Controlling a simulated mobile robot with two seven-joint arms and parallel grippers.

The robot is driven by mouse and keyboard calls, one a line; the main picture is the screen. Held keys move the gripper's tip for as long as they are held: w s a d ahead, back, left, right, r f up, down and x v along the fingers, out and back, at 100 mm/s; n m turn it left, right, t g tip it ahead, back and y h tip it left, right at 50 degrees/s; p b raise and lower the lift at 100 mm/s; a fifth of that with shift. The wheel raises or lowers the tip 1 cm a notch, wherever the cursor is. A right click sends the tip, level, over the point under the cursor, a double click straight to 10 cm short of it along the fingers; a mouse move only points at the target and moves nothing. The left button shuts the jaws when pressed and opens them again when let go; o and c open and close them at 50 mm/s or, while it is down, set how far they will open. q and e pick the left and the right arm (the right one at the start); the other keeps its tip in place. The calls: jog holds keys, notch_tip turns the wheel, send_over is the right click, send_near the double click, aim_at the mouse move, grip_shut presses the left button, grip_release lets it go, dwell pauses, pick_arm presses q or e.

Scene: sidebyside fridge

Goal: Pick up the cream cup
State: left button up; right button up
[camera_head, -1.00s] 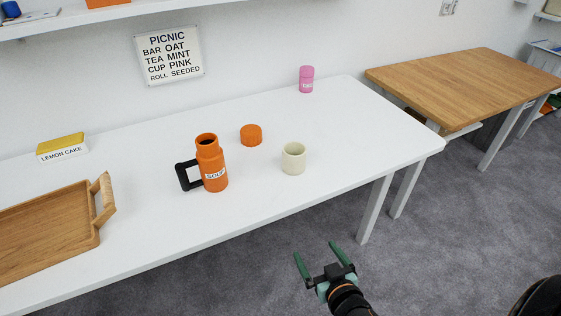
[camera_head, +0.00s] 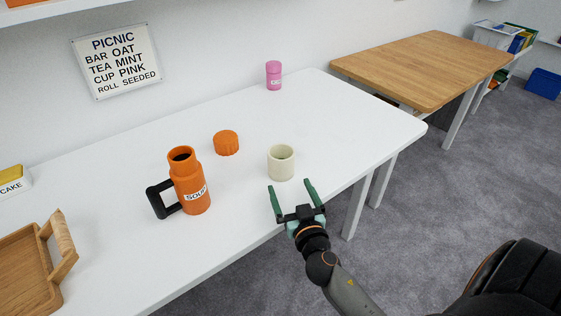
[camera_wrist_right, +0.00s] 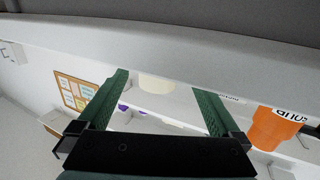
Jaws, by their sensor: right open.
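The cream cup (camera_head: 281,164) stands upright on the white table (camera_head: 330,120), near its front edge. It is open at the top and looks empty. My right gripper (camera_head: 290,189) is open and empty, its two green fingers pointing at the cup from the front edge side. The fingertips are just short of the cup in the head view. In the right wrist view part of the cup (camera_wrist_right: 158,88) shows beyond and between the fingers. My left gripper is not in view.
An orange soup flask (camera_head: 190,183) with a black handle stands left of the cup, and an orange lid (camera_head: 226,143) lies behind. A pink container (camera_head: 273,75) stands at the back. A wooden tray (camera_head: 62,245) is at the left. The table right of the cup is clear.

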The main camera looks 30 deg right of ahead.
aim_at(285, 173)
jog(key=shift+x, duration=0.85)
jog(key=shift+r+p+x, duration=0.15)
jog(key=shift+p+x, duration=0.25)
jog(key=shift+x, duration=0.95)
jog(key=shift+r+p+x, duration=0.15)
jog(key=shift+p+x, duration=0.25)
jog(key=shift+x, duration=0.95)
jog(key=c, duration=1)
jog(key=shift+c, duration=0.8)
jog(key=shift+w+r, duration=0.1)
jog(key=shift+r, duration=0.05)
